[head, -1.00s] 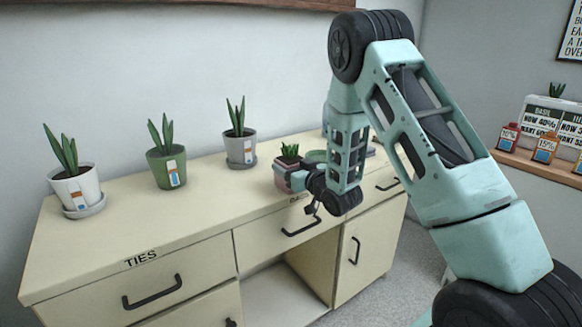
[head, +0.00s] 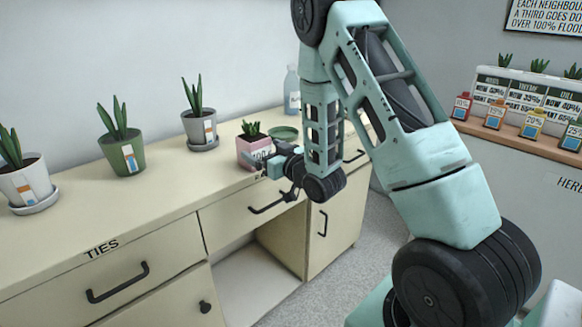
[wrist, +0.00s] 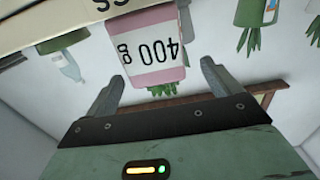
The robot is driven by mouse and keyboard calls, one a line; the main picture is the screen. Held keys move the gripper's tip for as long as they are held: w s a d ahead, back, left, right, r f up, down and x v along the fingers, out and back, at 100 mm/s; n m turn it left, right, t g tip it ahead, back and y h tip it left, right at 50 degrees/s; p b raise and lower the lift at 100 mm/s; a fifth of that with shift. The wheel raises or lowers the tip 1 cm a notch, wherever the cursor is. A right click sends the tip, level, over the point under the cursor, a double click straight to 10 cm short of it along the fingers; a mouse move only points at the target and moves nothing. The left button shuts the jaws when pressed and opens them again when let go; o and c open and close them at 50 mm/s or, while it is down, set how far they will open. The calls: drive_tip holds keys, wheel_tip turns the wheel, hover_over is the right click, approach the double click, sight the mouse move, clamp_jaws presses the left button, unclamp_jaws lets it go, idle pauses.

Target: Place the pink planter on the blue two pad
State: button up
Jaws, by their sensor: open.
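The pink planter (head: 254,153), holding a small dark-green plant, stands upright near the front edge of the cream counter. The planter also shows upside down in the wrist view (wrist: 154,52), with "400 g" on its front. My gripper (head: 270,166) is open at the planter's front right. In the wrist view the two fingers (wrist: 160,85) are spread wide, with the planter's face ahead between them. I cannot tell whether either finger touches it. No blue two pad can be made out in these frames.
White (head: 28,184), green (head: 124,157) and grey (head: 200,128) pots stand to the left on the counter (head: 165,205). A green dish (head: 284,133) and a bottle (head: 292,92) are behind the planter.

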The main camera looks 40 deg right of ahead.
drive_tip(key=s+p, duration=0.9)
drive_tip(key=s, duration=0.2)
drive_tip(key=shift+d+p, duration=0.15)
drive_tip(key=shift+p, duration=0.25)
